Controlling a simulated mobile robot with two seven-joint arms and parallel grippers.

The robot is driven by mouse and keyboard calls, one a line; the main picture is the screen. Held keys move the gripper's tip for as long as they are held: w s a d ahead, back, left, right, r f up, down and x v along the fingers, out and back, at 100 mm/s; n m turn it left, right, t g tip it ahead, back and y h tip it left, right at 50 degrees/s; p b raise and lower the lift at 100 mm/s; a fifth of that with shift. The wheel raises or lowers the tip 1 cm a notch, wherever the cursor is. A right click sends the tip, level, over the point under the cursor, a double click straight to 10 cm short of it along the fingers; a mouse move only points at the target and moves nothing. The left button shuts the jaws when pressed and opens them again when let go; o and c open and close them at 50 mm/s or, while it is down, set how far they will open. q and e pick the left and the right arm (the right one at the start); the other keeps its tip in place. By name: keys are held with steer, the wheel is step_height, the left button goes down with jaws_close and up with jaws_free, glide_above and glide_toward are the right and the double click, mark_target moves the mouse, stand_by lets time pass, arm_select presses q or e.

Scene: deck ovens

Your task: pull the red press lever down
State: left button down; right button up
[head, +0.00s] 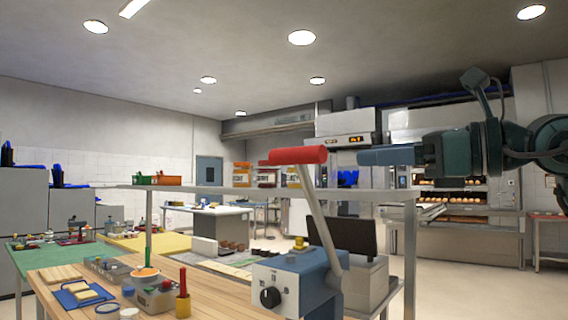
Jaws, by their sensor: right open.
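The press lever has a red handle (298,155) on a grey arm that rises, tilted to the left, from a blue and grey press box (300,280) on the wooden table. The handle is raised, at about the height of a metal shelf rail. My right gripper (362,157) comes in from the right and points left at the right end of the red handle. It is open. In the picture its tips are close to the handle's end; I cannot tell whether they touch it. My left gripper is not in view.
The wooden table (60,284) holds a small scale-like device (155,292), a blue tray and other small items at left. A metal rail (380,194) runs behind the lever. A dark screen (340,236) stands behind the press box. Ovens with bread (462,197) are at the back right.

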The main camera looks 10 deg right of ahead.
mark_target(311, 154)
steer(key=shift+t, duration=0.3)
steer(key=p+x, duration=0.1)
steer(key=x, duration=0.6)
steer(key=p+x, duration=0.1)
steer(key=x, duration=0.3)
steer(key=shift+w+d+r+p, duration=0.15)
steer(key=shift+d+r+p, duration=0.05)
steer(key=shift+r+p, duration=0.2)
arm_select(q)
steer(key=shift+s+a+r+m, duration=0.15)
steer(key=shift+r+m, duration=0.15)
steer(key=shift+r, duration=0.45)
arm_select(e)
steer(key=shift+w+a+f, duration=0.1)
steer(key=shift+w+a, duration=0.3)
steer(key=shift+w, duration=0.15)
steer(key=shift+c, duration=0.4)
jaws_close()
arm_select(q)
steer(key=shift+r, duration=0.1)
